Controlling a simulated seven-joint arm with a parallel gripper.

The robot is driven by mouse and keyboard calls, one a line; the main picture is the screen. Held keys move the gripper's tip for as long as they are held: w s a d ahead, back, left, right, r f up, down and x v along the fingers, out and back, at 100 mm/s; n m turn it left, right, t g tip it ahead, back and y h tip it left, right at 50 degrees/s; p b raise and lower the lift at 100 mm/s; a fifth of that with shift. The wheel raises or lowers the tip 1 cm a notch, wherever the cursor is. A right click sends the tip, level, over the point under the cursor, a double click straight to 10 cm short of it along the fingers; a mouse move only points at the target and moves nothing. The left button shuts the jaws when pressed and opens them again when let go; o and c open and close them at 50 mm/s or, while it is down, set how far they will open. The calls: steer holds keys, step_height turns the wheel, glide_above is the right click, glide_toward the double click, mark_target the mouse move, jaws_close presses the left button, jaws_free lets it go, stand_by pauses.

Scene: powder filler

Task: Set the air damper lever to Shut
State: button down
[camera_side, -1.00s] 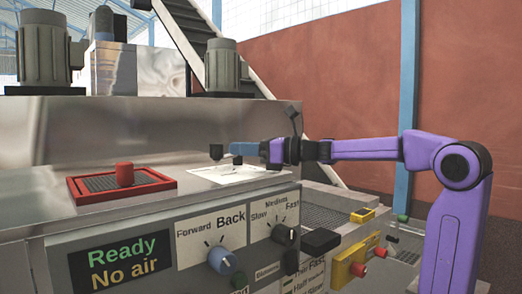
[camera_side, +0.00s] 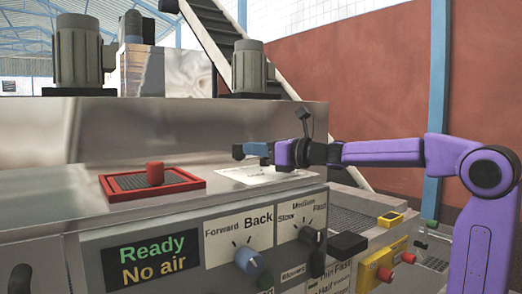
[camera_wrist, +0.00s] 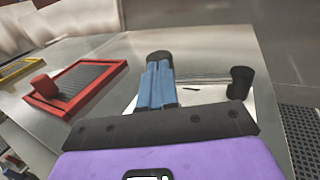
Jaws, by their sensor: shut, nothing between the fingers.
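A white label plate (camera_side: 262,175) lies flat on the steel machine top; it also shows in the wrist view (camera_wrist: 212,95) with thin black marks and no readable words. A black upright knob (camera_wrist: 240,82), which looks like the damper lever's handle, stands at the plate's right in the wrist view. My gripper (camera_side: 238,152) is shut and empty, its blue fingers and black tip above the plate. In the wrist view the fingertips (camera_wrist: 159,57) are left of the knob, with a gap. The knob is not clear in the side view. The lever's position cannot be read.
A red-framed tray (camera_side: 190,187) with a red knob (camera_side: 155,173) stands left of the plate. The front panel has a display (camera_side: 150,261) reading "Ready / No air", a blue dial (camera_side: 249,262) and a black dial (camera_side: 309,238). A yellow-framed part (camera_wrist: 18,68) is at far left.

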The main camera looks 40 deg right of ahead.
steer(key=shift+w+a+f+h, duration=0.1)
steer(key=shift+w+a+h, duration=0.2)
steer(key=shift+w+a, duration=0.4)
steer(key=shift+w, duration=0.3)
steer(key=shift+a, duration=0.1)
steer(key=shift+s, duration=0.15)
steer(key=v, duration=0.4)
steer(key=a+v, duration=0.1)
steer(key=v, duration=0.4)
steer(key=s+a+v, duration=0.1)
steer(key=v, duration=0.3)
steer(key=shift+s+f, duration=0.15)
steer(key=shift+s, duration=0.1)
